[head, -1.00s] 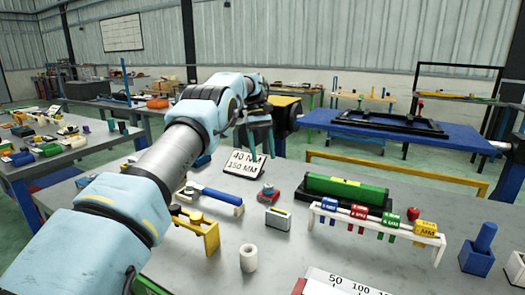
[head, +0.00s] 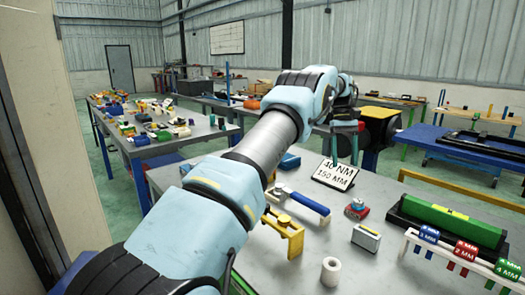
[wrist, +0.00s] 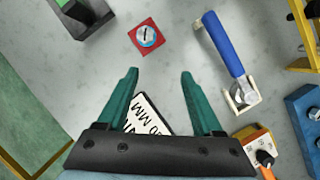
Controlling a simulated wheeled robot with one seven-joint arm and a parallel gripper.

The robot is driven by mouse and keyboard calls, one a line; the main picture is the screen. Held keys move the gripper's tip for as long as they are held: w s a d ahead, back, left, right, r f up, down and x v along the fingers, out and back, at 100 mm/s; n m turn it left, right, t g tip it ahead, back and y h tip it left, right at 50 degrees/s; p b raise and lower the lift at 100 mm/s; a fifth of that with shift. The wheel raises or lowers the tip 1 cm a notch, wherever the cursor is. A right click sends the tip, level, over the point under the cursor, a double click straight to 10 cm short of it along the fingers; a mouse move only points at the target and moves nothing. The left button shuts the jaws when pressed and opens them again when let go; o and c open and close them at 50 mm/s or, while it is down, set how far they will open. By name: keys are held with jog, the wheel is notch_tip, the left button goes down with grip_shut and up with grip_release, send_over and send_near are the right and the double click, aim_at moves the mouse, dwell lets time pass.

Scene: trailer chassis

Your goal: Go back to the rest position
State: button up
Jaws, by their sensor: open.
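My gripper (head: 345,145) has teal fingers and is at the end of my outstretched arm, above the far part of the grey workbench (head: 262,262). In the wrist view my gripper (wrist: 158,85) is open, with nothing between its fingertips. A sign reading "40 NM 150 MM" (head: 336,174) stands on the bench just below it. The sign (wrist: 145,118) shows partly behind the gripper base in the wrist view. A red block with a round top (head: 357,209) lies on the bench, and it also shows ahead of the fingers in the wrist view (wrist: 146,37).
A blue-handled tool (head: 305,201), a yellow bracket (head: 284,232), a white cylinder (head: 331,270) and a green block in a black holder (head: 450,220) stand on the bench. A cluttered table (head: 165,150) is at the left. A blue table (head: 460,150) is at the far right.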

jog(key=a+r+t, duration=0.1)
jog(key=a+t, duration=0.1)
jog(key=a, duration=1)
jog(key=s+a, duration=0.4)
jog(key=a, duration=0.2)
jog(key=s+a+f+t, duration=0.1)
jog(key=s+a, duration=0.3)
jog(key=a, duration=0.2)
jog(key=s+a+t, duration=0.1)
jog(key=s+a, duration=0.4)
jog(key=a, duration=0.1)
jog(key=shift+a+f, duration=0.1)
jog(key=shift+f, duration=0.15)
jog(key=s+a+f, duration=0.1)
jog(key=s+a, duration=0.2)
jog(key=s, duration=0.2)
jog(key=s+a+f+m+t, duration=0.1)
jog(key=s+a, duration=0.2)
jog(key=s, duration=0.3)
jog(key=shift+s+f+t, duration=0.3)
jog(key=shift+f, duration=0.05)
